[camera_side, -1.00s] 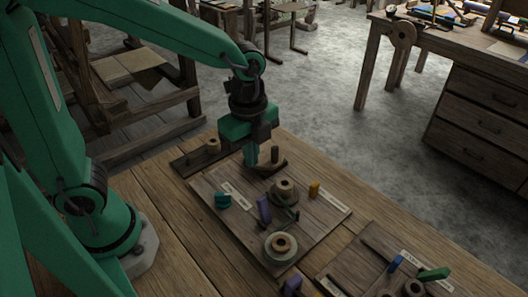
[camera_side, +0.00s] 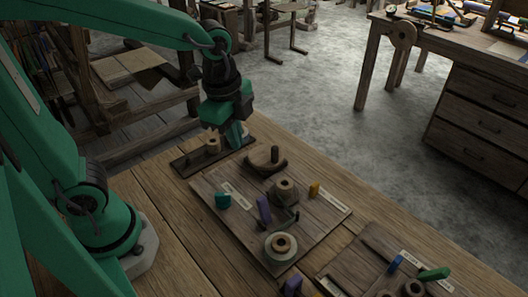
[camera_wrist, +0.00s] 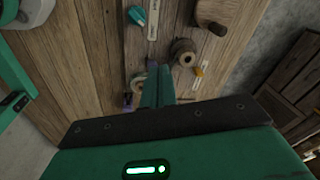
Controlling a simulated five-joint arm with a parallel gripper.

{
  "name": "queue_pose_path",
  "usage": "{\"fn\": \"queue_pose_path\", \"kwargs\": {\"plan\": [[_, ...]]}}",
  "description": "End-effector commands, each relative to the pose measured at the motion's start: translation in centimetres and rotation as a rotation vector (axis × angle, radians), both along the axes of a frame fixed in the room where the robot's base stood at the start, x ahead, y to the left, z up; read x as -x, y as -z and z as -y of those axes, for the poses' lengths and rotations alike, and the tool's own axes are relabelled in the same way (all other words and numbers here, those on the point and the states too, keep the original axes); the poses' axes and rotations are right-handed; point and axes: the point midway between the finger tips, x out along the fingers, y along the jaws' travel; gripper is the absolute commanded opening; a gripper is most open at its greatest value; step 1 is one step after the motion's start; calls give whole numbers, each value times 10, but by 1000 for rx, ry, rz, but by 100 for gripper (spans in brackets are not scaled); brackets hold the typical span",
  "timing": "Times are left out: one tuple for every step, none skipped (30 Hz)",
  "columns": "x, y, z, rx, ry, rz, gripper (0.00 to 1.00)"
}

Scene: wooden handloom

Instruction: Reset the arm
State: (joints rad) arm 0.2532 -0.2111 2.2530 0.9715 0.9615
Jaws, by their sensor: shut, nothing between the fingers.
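My gripper (camera_side: 237,138) is shut and empty. In the side view its green fingers point down over the far end of a small dark board (camera_side: 190,163), beside a small wooden spool (camera_side: 213,145). I cannot tell whether the fingertips touch that board. In the wrist view the shut fingers (camera_wrist: 158,85) show as a narrow green pair with nothing held. A dark wooden disc with an upright peg (camera_side: 267,158) lies to the right of my gripper, apart from it.
A labelled board (camera_side: 225,222) carries a teal knob (camera_side: 222,200), a purple piece (camera_side: 264,210), a yellow piece (camera_side: 314,189) and wooden spools (camera_side: 281,246). A second board (camera_side: 345,270) with green and blue pieces lies at lower right. Bare tabletop (camera_side: 165,215) shows at left.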

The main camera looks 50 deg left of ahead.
Motion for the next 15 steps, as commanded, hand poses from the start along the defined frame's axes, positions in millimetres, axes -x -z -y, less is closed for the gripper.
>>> {"fn": "queue_pose_path", "kwargs": {"plan": [[4, -6, -7, 15, -78, 26, 0], [6, -9, -11, 24, -127, 40, 0], [10, -13, -16, 38, -196, 57, 0], [12, -16, -20, 50, -247, 71, 0], [15, -19, -23, 61, -298, 85, 0], [19, -22, -28, 77, -365, 102, 0], [21, -25, -31, 89, -416, 116, 0], [24, -27, -35, 102, -466, 128, 0], [28, -30, -39, 121, -534, 147, 0], [30, -32, -42, 135, -583, 160, 0], [33, -34, -46, 149, -633, 172, 0], [37, -37, -50, 170, -700, 189, 0], [40, -38, -53, 184, -748, 202, 0], [43, -40, -56, 201, -797, 213, 0], [47, -42, -59, 222, -856, 229, 0]]}}
